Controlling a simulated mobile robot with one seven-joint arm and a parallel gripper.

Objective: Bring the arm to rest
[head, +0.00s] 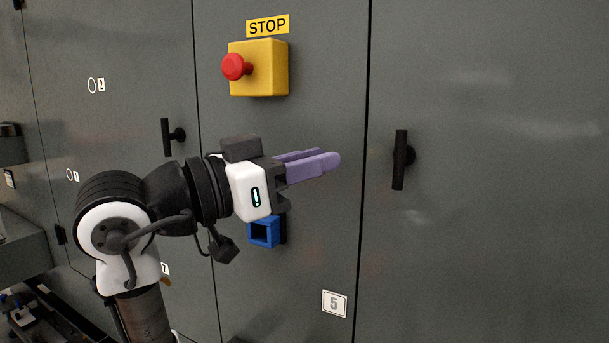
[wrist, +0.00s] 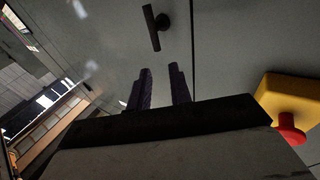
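My gripper (head: 328,157) has two purple fingers and points right in the head view, held in front of the grey cabinet doors. In the wrist view my gripper (wrist: 160,70) shows its two fingers apart, with a clear gap and nothing between them. My arm is bent, with the white and black wrist level below the yellow stop box (head: 266,68) with its red button (head: 234,67). A blue square socket (head: 263,233) shows just below the wrist; part of its mount is hidden.
A black door handle (head: 400,160) stands right of the fingers and also shows in the wrist view (wrist: 152,27). Another handle (head: 167,137) is behind the arm at left. Cluttered equipment (head: 30,315) lies at lower left.

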